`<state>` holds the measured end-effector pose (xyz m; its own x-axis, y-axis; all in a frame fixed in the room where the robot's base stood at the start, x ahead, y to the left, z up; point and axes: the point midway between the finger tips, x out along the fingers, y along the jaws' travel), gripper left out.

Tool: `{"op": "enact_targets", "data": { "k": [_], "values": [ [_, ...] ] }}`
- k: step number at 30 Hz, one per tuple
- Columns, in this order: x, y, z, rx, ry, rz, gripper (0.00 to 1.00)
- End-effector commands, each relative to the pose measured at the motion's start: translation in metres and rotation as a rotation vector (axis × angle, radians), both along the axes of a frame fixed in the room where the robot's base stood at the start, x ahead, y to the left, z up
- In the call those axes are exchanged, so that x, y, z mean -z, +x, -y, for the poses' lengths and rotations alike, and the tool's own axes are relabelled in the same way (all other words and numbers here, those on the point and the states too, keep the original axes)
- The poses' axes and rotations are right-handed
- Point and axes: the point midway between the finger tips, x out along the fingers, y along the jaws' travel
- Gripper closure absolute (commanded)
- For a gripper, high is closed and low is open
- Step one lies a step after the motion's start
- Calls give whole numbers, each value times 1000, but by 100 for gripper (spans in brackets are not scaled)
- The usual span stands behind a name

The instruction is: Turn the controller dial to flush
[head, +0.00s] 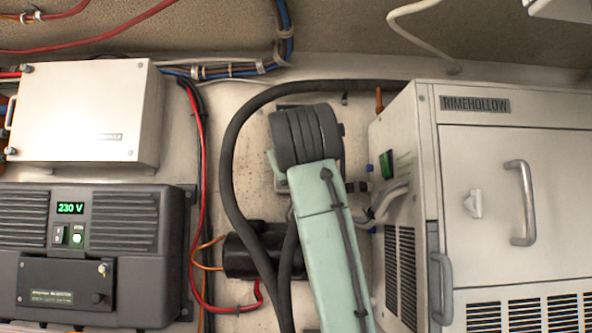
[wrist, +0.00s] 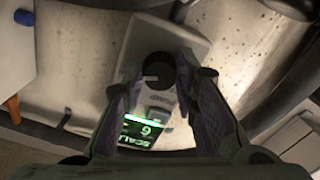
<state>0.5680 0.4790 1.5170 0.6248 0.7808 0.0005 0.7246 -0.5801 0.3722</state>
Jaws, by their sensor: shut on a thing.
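The controller (wrist: 192,45) shows in the wrist view as a light grey plate on the wall, with a lit green display (wrist: 143,132) whose lettering appears upside down. Its dark round dial (wrist: 160,70) sits between the fingers of my gripper (wrist: 165,78), which is shut on it. A pale mark shows on the dial, but I cannot read which setting it points at. In the head view my pale green arm covers the gripper and the dial.
A white cabinet (head: 511,220) labelled RIMEHOLLOW stands close to the right of my arm. A black hose (head: 232,160) loops at the left of it, near a dark cylinder (head: 240,255). A dark inverter (head: 120,265) and a white box (head: 85,115) are at left.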

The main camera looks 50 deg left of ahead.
Motion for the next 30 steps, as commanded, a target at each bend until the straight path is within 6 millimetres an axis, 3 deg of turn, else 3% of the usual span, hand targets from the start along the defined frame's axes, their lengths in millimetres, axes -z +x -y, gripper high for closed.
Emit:
{"op": "enact_targets", "data": {
  "k": [11, 12, 20, 30],
  "values": [
    [1, 0, 0, -2, 0, -6, 100],
    [1, 0, 0, -2, 0, -6, 71],
    [1, 0, 0, -1, 1, -4, 54],
    [0, -2, 2, -1, 2, -3, 53]
  ]
}}
